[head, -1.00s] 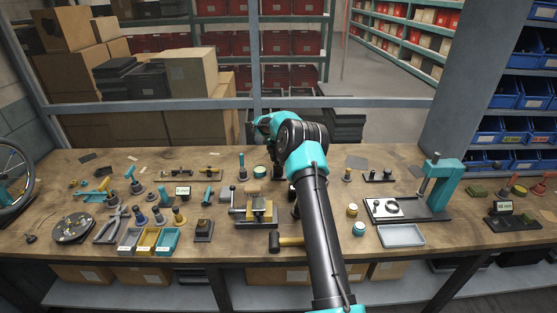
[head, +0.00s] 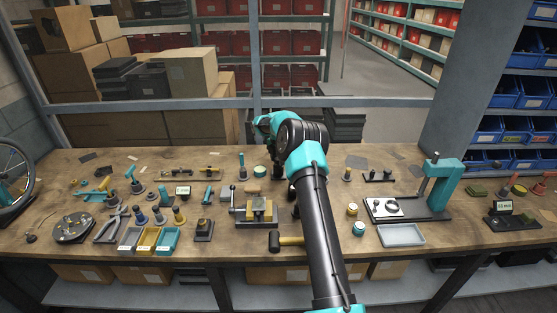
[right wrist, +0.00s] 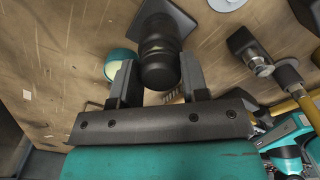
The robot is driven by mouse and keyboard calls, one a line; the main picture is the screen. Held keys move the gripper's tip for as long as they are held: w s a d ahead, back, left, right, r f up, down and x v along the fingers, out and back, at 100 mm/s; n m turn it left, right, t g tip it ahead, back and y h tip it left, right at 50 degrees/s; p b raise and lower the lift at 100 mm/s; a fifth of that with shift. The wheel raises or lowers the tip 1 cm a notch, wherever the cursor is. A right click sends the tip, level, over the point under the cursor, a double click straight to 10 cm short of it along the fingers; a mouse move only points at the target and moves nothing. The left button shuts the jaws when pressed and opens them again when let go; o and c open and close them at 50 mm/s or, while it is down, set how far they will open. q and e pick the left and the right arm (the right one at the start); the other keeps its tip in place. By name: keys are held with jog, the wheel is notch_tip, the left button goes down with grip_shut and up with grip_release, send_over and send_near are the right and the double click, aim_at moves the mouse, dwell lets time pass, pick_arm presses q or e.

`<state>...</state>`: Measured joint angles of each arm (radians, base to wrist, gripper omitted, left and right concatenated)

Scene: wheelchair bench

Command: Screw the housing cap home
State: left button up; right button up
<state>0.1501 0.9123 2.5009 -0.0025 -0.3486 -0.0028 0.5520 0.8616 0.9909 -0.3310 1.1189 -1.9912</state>
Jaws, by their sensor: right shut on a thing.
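My right gripper (right wrist: 157,82) has its two fingers on either side of a black, ribbed cylindrical part (right wrist: 158,50) in the right wrist view and is shut on it. The part stands over a dark square base plate (right wrist: 180,22) on the bench. It looks like the housing with its cap, but I cannot make out a seam between them. In the head view my right arm reaches in from the front and hides the fingertips and most of this part. My left gripper is in neither view.
A vise (head: 258,210) stands just left of my right arm, with a hammer (head: 288,240) in front of it. An arbor press (head: 440,185) and a grey tray (head: 401,235) are to the right.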

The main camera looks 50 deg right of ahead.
jog(key=shift+s+f, duration=0.1)
jog(key=shift+f, duration=0.35)
jog(key=o, duration=0.7)
jog(key=shift+o, duration=1.4)
jog(key=shift+r, duration=0.15)
notch_tip(320, 180, up, 18)
jog(key=shift+f, duration=0.25)
